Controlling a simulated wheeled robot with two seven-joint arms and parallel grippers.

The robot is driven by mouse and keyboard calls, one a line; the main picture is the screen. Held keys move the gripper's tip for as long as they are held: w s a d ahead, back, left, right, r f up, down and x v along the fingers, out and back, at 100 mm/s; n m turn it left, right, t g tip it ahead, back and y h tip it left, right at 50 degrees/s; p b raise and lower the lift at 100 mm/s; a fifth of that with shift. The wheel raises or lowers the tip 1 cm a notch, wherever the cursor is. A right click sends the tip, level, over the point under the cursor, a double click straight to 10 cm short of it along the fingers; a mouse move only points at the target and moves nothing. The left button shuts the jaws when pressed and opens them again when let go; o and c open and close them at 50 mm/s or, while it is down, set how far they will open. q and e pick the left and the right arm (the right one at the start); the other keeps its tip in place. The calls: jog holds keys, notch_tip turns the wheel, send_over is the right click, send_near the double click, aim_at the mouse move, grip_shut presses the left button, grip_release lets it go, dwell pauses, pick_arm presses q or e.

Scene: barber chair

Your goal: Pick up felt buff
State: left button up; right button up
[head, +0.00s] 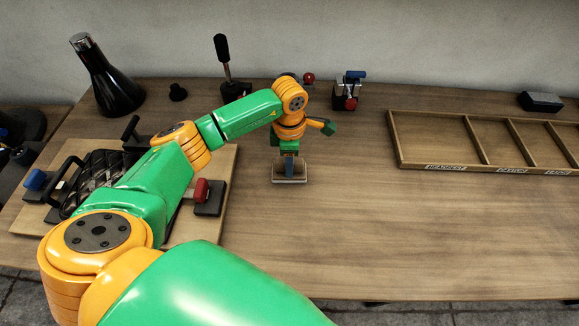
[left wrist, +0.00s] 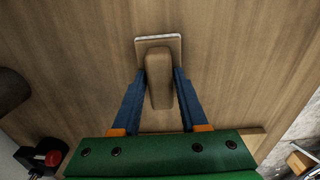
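The felt buff (head: 290,180) has a pale flat pad and a brown block handle. It is upright at the table's middle, and I see no clear gap under it. In the left wrist view the felt buff (left wrist: 159,78) has its handle between the two blue fingers. My left gripper (head: 290,165) is above it, pointing down. In the left wrist view the fingertips of my left gripper (left wrist: 160,76) lie close against both sides of the handle and appear shut on it. The contact faces are hidden. My right gripper is not in view.
A divided wooden tray (head: 432,165) is at the right. A board (head: 222,170) with a dark device and a red-knobbed piece is at the left, beneath my arm. A black flask (head: 110,85) and small clamps (head: 348,90) stand behind. The table's front right is clear.

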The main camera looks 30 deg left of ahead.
pick_arm(q)
grip_shut()
jog(key=shift+r, duration=0.2)
notch_tip(320, 180, up, 2)
jog(key=shift+w+r+b, duration=0.1)
jog(key=shift+r+b, duration=0.05)
jog(key=shift+b, duration=0.15)
jog(key=s+d+r+b, duration=0.1)
jog(key=d+r+b, duration=0.3)
jog(key=d+r, duration=0.6)
jog(key=d, duration=0.4)
jog(key=shift+s+r, duration=0.2)
jog(key=shift+r, duration=0.05)
